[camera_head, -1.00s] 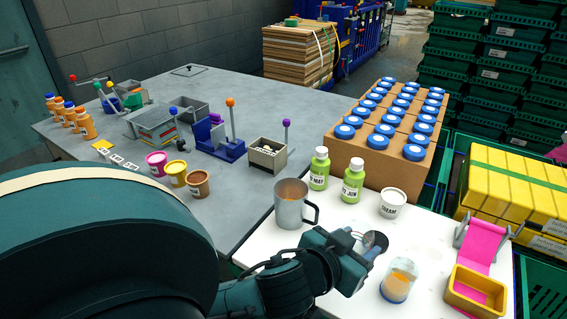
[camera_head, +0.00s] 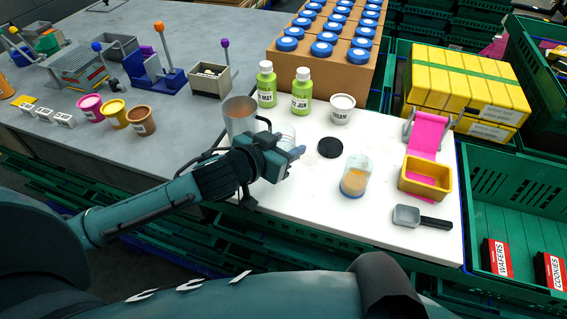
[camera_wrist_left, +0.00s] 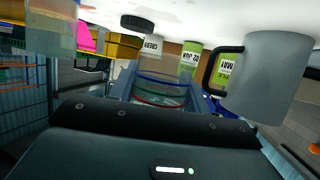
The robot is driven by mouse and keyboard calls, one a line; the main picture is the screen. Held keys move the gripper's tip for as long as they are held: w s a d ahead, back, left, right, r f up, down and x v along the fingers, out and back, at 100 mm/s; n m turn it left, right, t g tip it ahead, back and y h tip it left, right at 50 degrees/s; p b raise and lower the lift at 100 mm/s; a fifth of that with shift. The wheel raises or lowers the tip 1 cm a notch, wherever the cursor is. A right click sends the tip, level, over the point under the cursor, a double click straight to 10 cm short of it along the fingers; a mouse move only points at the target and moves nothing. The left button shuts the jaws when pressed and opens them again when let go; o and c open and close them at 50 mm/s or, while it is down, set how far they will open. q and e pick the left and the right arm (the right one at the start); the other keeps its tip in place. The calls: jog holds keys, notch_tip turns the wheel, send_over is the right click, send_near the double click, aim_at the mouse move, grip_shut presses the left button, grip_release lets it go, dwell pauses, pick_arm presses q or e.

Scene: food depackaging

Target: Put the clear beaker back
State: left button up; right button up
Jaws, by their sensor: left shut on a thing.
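My left gripper (camera_head: 287,157) is shut on the clear beaker (camera_head: 284,134), just right of the grey metal mug (camera_head: 240,116). In the head view the gripper hides most of the beaker. The left wrist view shows the clear beaker (camera_wrist_left: 165,88) between the fingers, with blue, red and green rings around it. I cannot tell whether its base touches the white tabletop (camera_head: 300,205). A black round disc (camera_head: 331,148) lies bare to the right of the gripper. My right gripper is not in view.
A second clear cup (camera_head: 355,177) with orange contents stands right of the disc. Behind are two green bottles (camera_head: 267,85) and a white cream tub (camera_head: 342,109). A yellow box (camera_head: 425,178) and a scoop (camera_head: 420,217) are at the right. The front middle of the white top is clear.

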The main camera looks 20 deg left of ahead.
pick_arm(q)
jog(key=shift+f, duration=2.5)
jog(key=shift+f, duration=0.1)
jog(key=o, duration=1)
jog(key=shift+r, duration=0.25)
jog(key=b+v, duration=0.1)
jog(key=v, duration=0.9)
jog(key=shift+s+a, duration=0.1)
jog(key=shift+s, duration=0.25)
jog(key=shift+s+a+r, duration=0.15)
jog(key=shift+s+r, duration=0.15)
jog(key=shift+s, duration=0.25)
